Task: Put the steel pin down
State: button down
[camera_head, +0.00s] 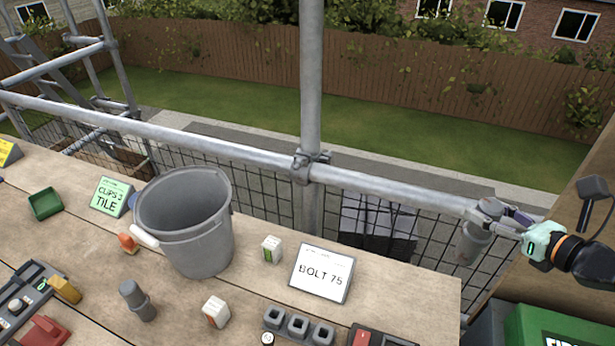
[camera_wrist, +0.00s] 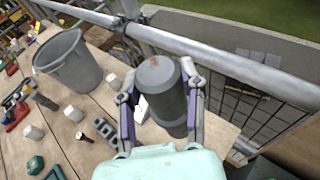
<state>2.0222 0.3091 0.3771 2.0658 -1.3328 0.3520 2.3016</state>
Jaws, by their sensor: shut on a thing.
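The steel pin (camera_wrist: 162,92), a thick grey cylinder with a reddish mark on its top, is between the two fingers of my gripper (camera_wrist: 160,105) in the wrist view. My gripper is shut on it. In the head view my gripper (camera_head: 488,217) is at the right, near the scaffold rail, and the pin (camera_head: 472,246) hangs roughly upright below it. The pin appears off the bench, past its right end in the picture. Its lower end is partly hidden in the wrist view.
The wooden bench (camera_head: 408,290) holds a grey bucket (camera_head: 200,250), a BOLT 75 sign (camera_head: 321,273), a similar grey cylinder (camera_head: 137,300), small white boxes and grey square sockets (camera_head: 297,325). A scaffold rail (camera_head: 400,190) with mesh runs behind it. A green box (camera_head: 560,325) stands at the lower right.

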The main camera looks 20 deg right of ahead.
jog(key=r, duration=0.7)
jog(key=shift+w, duration=0.25)
jog(key=w+a+n+y, duration=0.1)
jog(key=w+a, duration=0.2)
jog(key=w, duration=0.7)
jog(key=w+a+n+y, duration=0.15)
jog(key=w+a, duration=0.25)
jog(key=w, duration=0.7)
jog(key=w+a+n+y, duration=0.1)
jog(key=w+a, duration=0.2)
jog(key=w, duration=0.7)
jog(key=y, duration=0.2)
send_over(165, 184)
jog(key=f+v, duration=0.1)
jog(key=v, duration=0.2)
jog(key=shift+n+g+h, duration=0.25)
jog(key=shift+g, duration=0.15)
jog(key=shift+s+f, duration=0.2)
jog(key=shift+f, duration=11.2)
